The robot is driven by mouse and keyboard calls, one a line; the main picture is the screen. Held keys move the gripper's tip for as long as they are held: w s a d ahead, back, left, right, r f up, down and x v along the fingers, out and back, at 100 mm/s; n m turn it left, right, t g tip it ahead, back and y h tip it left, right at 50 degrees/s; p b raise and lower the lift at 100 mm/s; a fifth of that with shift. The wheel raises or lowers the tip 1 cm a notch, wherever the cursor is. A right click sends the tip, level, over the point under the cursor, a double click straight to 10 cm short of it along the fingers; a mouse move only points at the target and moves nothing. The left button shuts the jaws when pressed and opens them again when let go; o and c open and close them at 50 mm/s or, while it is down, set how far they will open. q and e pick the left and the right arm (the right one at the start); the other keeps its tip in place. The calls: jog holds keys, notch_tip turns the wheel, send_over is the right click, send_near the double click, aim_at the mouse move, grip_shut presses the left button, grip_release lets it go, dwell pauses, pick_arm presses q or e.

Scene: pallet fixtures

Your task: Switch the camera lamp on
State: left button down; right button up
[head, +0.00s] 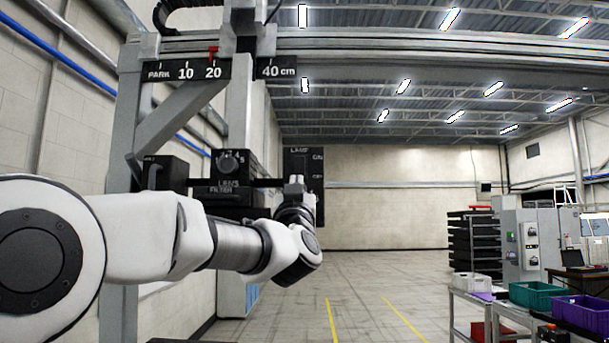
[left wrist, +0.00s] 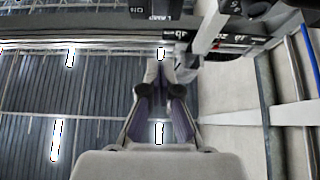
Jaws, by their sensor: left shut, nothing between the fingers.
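The black lamp panel (head: 301,161) hangs to the right of the camera unit in the head view, with the word LAMP at its top and ON and OFF marks below. A black panel edge with upside-down lettering (left wrist: 155,11) shows at the top of the left wrist view. My left gripper (head: 295,187) is in front of the panel's lower part and hides some of it. In the left wrist view its fingers (left wrist: 161,74) are together and empty, below the lettered panel. I cannot make out the switch position or any contact. My right gripper is not in view.
The camera unit (head: 230,163) has a lens dial and a LENS FILTER label. Above it runs a rail scale (head: 186,72) marked PARK, 10, 20 and 40 cm, with a red pointer near 20. Crates (head: 530,295) stand on tables at right. The central floor is open.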

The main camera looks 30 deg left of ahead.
pick_arm(q)
jog(key=p, duration=0.7)
send_near(300, 165)
notch_tip(300, 165, up, 5)
jog(key=w, duration=0.1)
jog(key=w+a+p, duration=0.1)
jog(key=w+a+f+p, duration=0.1)
jog(key=w, duration=0.1)
jog(key=shift+a, duration=0.25)
jog(key=shift+w+a+f, duration=0.2)
jog(key=shift+a+f, duration=0.05)
jog(key=shift+d, duration=0.1)
